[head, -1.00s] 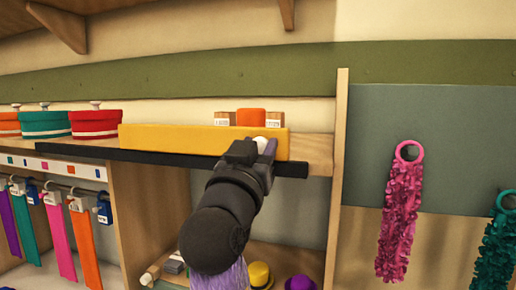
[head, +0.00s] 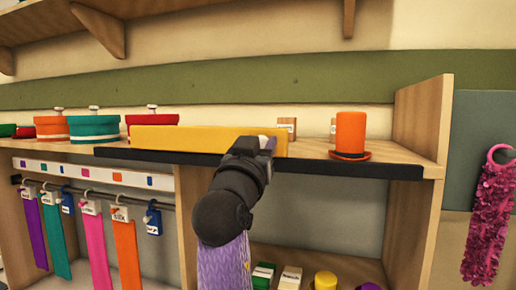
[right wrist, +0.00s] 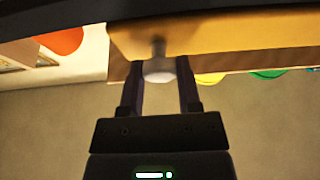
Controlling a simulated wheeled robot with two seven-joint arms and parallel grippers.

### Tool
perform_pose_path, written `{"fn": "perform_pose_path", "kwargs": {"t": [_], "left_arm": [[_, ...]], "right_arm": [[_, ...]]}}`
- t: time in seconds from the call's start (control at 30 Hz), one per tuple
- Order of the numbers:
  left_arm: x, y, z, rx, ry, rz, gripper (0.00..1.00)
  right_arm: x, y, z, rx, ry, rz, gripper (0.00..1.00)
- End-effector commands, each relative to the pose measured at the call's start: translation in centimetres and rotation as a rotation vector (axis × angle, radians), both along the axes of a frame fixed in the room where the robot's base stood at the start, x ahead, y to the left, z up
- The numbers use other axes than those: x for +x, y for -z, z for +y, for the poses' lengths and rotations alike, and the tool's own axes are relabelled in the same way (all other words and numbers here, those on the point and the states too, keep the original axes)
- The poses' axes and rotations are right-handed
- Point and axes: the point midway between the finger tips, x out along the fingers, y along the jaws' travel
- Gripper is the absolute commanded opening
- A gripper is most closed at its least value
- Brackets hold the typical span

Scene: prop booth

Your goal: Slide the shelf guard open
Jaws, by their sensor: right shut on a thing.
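The shelf guard (head: 200,140) is a long yellow bar along the front of the shelf (head: 310,162). It also shows in the right wrist view (right wrist: 225,38). A pale round knob (right wrist: 158,70) sticks out from it. My right gripper (head: 262,146) is shut on this knob at the guard's right end, with one finger on each side of it. The guard stands in front of a red round box (head: 153,119). To its right the shelf front is open, and an orange top hat (head: 351,132) stands there uncovered. My left gripper is not in view.
A wooden side panel (head: 420,120) closes the shelf on the right. More round boxes (head: 94,127) stand at the left. Coloured strips (head: 125,250) hang below the left shelf. Small items and hats (head: 326,281) sit in the compartment beneath.

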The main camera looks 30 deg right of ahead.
Motion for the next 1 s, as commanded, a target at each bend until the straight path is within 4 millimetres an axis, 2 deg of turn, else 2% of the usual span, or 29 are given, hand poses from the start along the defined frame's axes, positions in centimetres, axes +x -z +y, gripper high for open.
{"fn": "perform_pose_path", "kwargs": {"t": [0.43, 0.47, 0.6, 0.63, 0.87, 1.0], "left_arm": [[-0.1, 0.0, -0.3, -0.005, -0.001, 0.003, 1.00], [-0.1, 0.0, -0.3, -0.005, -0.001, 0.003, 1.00], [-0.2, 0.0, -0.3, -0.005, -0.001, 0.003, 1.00], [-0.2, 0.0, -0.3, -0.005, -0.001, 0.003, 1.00], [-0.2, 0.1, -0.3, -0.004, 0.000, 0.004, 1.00], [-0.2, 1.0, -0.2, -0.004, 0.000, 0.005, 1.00]], "right_arm": [[0.0, 0.0, 0.0, 0.000, 0.000, 0.000, 0.00], [0.0, 0.0, 0.0, 0.000, 0.000, 0.000, 0.45], [0.0, 0.0, 0.0, 0.000, 0.000, 0.000, 0.74], [0.0, 0.0, 0.0, 0.000, 0.000, 0.000, 0.78], [0.0, 0.0, 0.0, 0.000, 0.000, 0.000, 0.78], [-0.8, 1.0, 1.1, 0.001, -0.003, -0.002, 0.78]]}}
